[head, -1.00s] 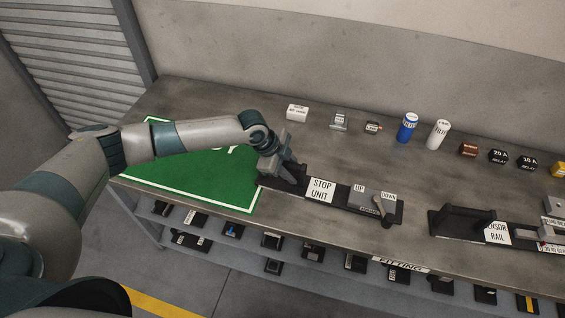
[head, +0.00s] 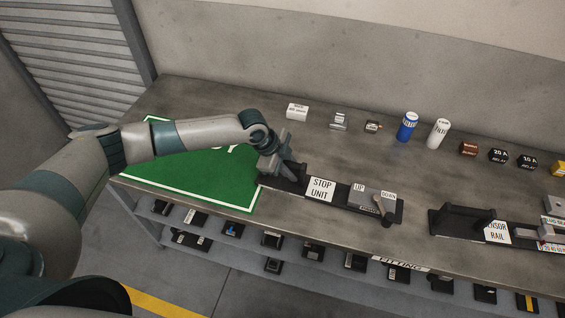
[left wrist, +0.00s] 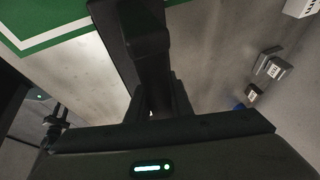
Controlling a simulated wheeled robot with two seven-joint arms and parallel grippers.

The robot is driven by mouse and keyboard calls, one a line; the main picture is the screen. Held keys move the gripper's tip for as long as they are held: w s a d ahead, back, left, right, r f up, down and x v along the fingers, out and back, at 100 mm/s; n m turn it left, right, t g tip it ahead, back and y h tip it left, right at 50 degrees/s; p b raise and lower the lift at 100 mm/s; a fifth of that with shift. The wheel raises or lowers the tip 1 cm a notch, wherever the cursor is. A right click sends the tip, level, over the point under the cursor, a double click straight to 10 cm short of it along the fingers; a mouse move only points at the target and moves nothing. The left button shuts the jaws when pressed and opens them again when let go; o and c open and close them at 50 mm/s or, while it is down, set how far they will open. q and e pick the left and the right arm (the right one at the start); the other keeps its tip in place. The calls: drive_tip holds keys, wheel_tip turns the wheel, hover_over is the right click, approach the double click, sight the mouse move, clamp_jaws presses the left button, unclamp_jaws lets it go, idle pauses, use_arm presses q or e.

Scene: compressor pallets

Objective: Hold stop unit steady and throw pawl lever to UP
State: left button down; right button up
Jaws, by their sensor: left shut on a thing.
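The stop unit (head: 321,189) is a long black base with a white "STOP UNIT" label, lying on the bench. At its right end a grey block (head: 364,196) carries "UP" and "DOWN" labels. The pawl lever (head: 380,206) on that block has a dark knob at the front edge; its upper end leans toward the DOWN side. My left gripper (head: 284,172) is at the unit's left end, shut on its black handle (left wrist: 148,45), which the left wrist view shows between the fingers. My right gripper is not in view.
A green mat (head: 190,172) with a white border lies under my left arm. The sensor rail (head: 470,222) stands to the right. Small parts, a blue can (head: 407,127) and a white can (head: 438,134) line the back. A shelf below holds several parts.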

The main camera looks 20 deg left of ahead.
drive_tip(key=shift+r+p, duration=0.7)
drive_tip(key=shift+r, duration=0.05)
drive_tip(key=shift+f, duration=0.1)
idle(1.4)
